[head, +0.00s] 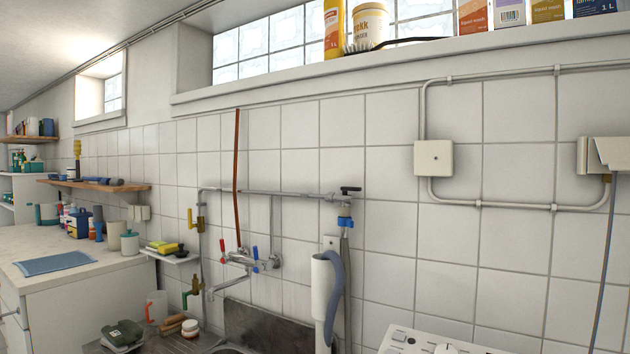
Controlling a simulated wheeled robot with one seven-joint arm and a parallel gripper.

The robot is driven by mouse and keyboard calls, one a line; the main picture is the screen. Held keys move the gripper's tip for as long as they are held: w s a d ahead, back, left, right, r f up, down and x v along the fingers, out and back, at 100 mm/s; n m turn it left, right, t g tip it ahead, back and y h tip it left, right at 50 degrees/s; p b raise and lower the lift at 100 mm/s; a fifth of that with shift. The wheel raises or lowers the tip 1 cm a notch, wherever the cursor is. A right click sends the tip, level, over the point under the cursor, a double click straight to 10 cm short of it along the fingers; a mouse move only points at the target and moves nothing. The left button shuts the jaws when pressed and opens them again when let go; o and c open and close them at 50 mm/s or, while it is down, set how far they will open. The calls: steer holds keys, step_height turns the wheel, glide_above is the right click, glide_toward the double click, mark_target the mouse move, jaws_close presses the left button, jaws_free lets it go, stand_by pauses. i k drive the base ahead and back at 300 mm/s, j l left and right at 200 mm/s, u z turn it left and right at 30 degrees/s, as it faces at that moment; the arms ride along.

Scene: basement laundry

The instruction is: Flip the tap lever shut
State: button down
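A tap with a black lever (350,189) sits at the right end of the horizontal wall pipe, above a blue hose fitting (345,221). The black lever appears to lie about level, sticking out to the right. A chrome mixer tap (238,260) on the wall has one red and one blue handle, with its spout over the sink. A brass valve with a yellow handle (190,218) is on the vertical pipe to the left. A lower brass tap with a green handle (187,298) is below it. My gripper is not in view.
A grey hose (336,290) hooks into a white standpipe (321,288) below the black lever. A white appliance top (440,343) is at the lower right. A small soap shelf (172,256) juts out left of the mixer. Bottles stand on the high window ledge (430,52).

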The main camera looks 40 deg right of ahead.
mark_target(345, 190)
steer(key=i+j, duration=0.15)
steer(key=i, duration=0.7)
steer(key=i+j, duration=0.1)
steer(key=i, duration=0.75)
steer(key=i+z, duration=0.15)
steer(key=z, duration=1.55)
